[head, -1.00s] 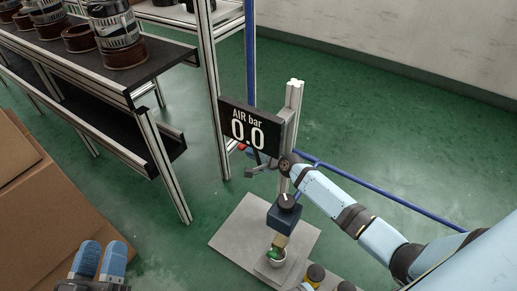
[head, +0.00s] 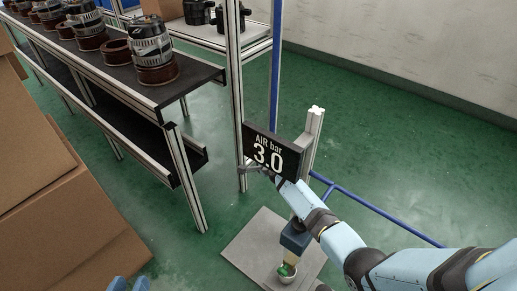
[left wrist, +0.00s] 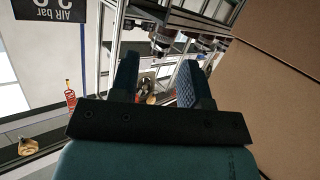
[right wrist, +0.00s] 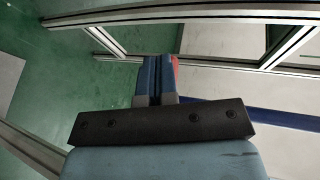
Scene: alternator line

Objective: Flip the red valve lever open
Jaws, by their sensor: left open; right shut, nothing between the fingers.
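The red valve lever (right wrist: 175,68) shows only as a thin red strip beside my right fingertips in the right wrist view. The fingers cover most of it, so its angle is unclear. In the head view the lever is hidden near the air display (head: 270,152), which reads 3.0 bar. My right gripper (right wrist: 155,75) is shut with nothing between its fingers, close to or touching the lever. In the head view its fingertips are hidden by the display.
The display hangs on an aluminium post (head: 313,130) over a grey base plate (head: 250,252). A rack (head: 190,85) with alternator parts stands at the left, cardboard boxes (head: 75,225) at the lower left. A blue pipe (head: 385,215) crosses low on the right. Green floor is clear behind.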

